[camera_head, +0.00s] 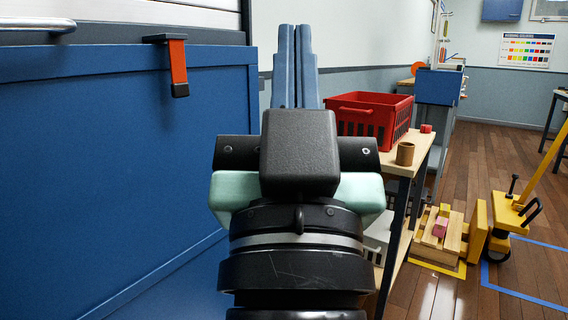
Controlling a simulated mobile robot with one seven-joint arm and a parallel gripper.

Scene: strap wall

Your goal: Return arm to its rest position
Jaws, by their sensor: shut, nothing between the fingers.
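My gripper (295,62) is in the middle of the head view, seen from behind, pointing up and away. Its two blue fingers are close together, shut and empty. My dark wrist and arm fill the lower middle of the view and hide what lies behind them. An orange strap (178,64) with a dark end piece hangs from a black bracket at the top of the blue wall panel (110,170) on the left. The gripper is to the right of the strap and apart from it.
To the right stands a wooden bench (414,158) with a red crate (373,114) and a brown cup (405,153). Beyond it a pallet with blocks (441,233) and a yellow hand truck (508,222) stand on the floor. Open wooden floor (491,155) lies at the right.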

